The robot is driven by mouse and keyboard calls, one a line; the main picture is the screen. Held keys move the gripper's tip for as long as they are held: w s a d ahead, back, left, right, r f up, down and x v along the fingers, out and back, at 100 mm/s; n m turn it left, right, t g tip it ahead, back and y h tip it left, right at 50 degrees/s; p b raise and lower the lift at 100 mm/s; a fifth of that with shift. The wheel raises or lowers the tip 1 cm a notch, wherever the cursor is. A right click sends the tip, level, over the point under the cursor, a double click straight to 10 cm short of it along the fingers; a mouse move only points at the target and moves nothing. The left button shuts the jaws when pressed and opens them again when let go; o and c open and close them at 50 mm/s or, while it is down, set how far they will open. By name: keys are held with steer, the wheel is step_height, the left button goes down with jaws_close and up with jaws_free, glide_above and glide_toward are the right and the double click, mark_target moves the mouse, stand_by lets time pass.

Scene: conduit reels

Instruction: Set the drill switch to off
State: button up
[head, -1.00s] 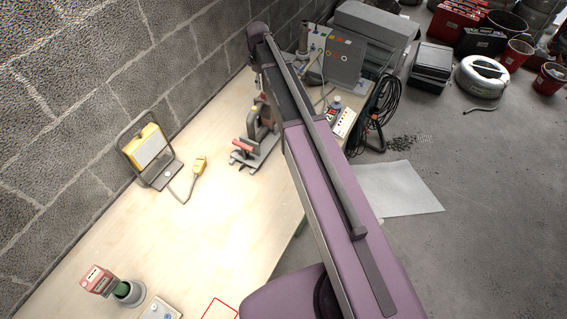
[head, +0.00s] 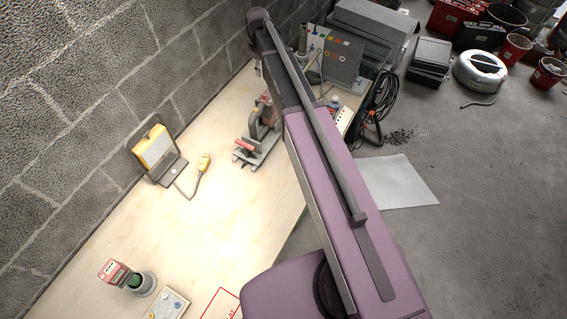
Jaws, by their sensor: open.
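No drill switch can be made out for certain. A red and green tool (head: 118,273) stands in a grey round holder (head: 144,284) at the lower left of the bench; I cannot tell whether it is the drill. A small pale control box (head: 166,303) with buttons lies beside it, partly cut off by the frame's lower edge. A grey panel (head: 336,52) with coloured buttons stands at the bench's far end. My purple arm reaches up the middle of the view, over the bench. My gripper is not visible, and the arm hides part of the bench.
A yellow work lamp (head: 153,147) stands by the block wall, with a yellow plug (head: 204,162) on its cable. A clamp-like tool (head: 257,145) with a red handle sits mid-bench. The near-middle bench top (head: 215,225) is mostly clear. A black cable coil (head: 380,97) hangs at the right.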

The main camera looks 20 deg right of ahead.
steer(key=s+f+m+b, duration=0.9)
steer(key=s+f+b, duration=1.6)
steer(key=s, duration=0.1)
steer(key=shift+d, duration=0.2)
stand_by(0.8)
steer(key=shift+s, duration=0.2)
